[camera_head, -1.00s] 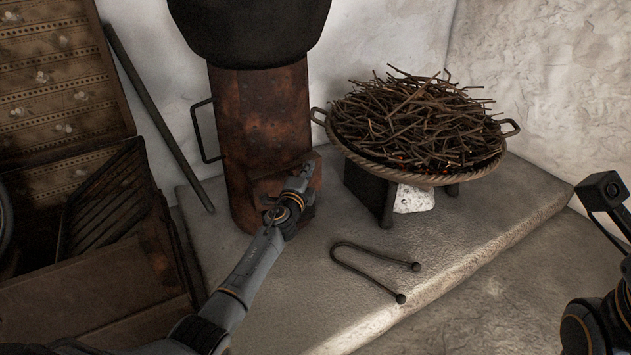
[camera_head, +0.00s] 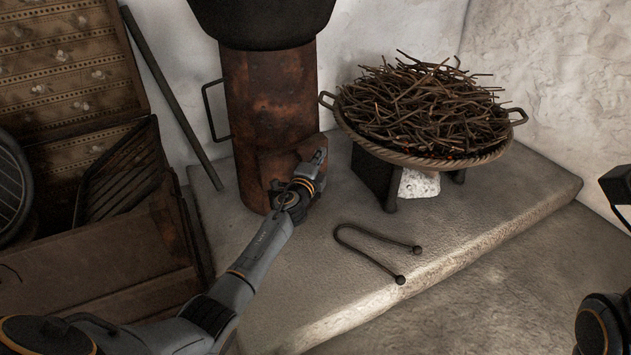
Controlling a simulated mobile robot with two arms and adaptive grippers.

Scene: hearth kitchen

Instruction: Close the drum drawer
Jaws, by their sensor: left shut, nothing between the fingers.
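The rusty drum (camera_head: 266,98) stands upright on the stone ledge with a dark pot on top. Its drawer (camera_head: 279,165) is low on the front, and its rusty face shows partly behind my left gripper. My left gripper (camera_head: 317,160) is shut and empty, at the right side of the drawer front. I cannot tell whether it touches the drawer. How far the drawer stands out is hard to tell because my wrist hides its lower part. Of my right arm only dark links show at the right edge; its gripper is out of view.
A basket of twigs (camera_head: 430,113) sits on a dark stand right of the drum. Bent tongs (camera_head: 373,250) lie on the stone ledge (camera_head: 480,225). A wooden chest (camera_head: 110,255) with a rack stands at the left, and a rod (camera_head: 172,98) leans on the wall.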

